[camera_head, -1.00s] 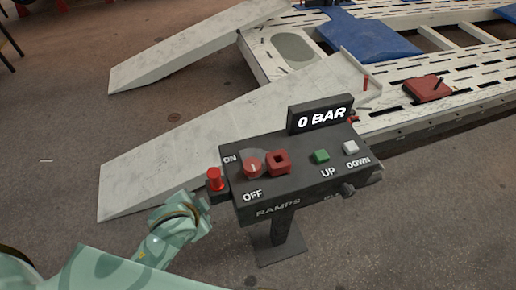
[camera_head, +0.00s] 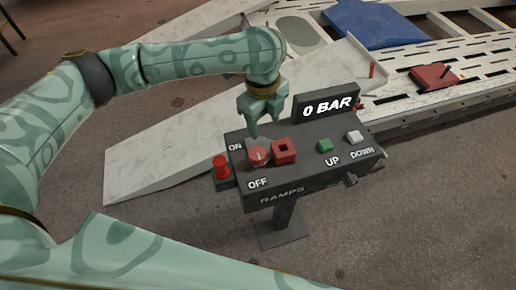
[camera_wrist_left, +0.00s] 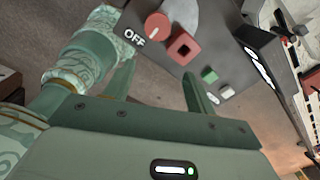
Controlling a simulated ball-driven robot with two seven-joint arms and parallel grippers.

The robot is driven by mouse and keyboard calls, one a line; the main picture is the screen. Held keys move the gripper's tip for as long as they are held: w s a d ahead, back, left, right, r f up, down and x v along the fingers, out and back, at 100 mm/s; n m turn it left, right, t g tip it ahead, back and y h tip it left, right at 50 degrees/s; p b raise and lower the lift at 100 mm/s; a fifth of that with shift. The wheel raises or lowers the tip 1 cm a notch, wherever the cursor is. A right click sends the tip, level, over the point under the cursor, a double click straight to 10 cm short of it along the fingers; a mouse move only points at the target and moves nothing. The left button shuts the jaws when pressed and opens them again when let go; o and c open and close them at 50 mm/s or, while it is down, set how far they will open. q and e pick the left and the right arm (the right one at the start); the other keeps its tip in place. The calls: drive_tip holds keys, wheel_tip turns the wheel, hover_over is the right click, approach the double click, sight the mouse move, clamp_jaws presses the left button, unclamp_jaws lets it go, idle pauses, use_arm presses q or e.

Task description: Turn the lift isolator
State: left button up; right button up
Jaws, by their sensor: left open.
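The lift isolator, a round red knob (camera_head: 258,154) with a pale pointer line, sits on the dark control box (camera_head: 318,181) between the ON and OFF labels. It also shows in the left wrist view (camera_wrist_left: 157,26), beyond my fingers. My left gripper (camera_head: 263,130) points down just above and behind the knob, open and empty; whether a finger touches the knob I cannot tell. In the left wrist view my left gripper's two fingers (camera_wrist_left: 158,78) are spread apart. The ON label is partly beside my fingers. My right gripper is not in view.
Beside the knob are a red square button (camera_head: 284,150), a green UP button (camera_head: 325,146) and a white DOWN button (camera_head: 354,137). A red plunger (camera_head: 221,167) stands at the box's left side. The display (camera_head: 328,105) reads 0 BAR. White ramps (camera_head: 130,165) lie behind.

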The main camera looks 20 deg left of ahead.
sight(257, 153)
use_arm(q)
drive_tip(key=f+b, duration=0.1)
drive_tip(key=f, duration=0.4)
drive_tip(key=a+f+b, duration=0.1)
drive_tip(key=f, duration=0.3)
drive_tip(key=a+f+b, duration=0.1)
drive_tip(key=f, duration=0.4)
drive_tip(key=shift+w+f+b, duration=0.3)
drive_tip(key=shift+w, duration=0.1)
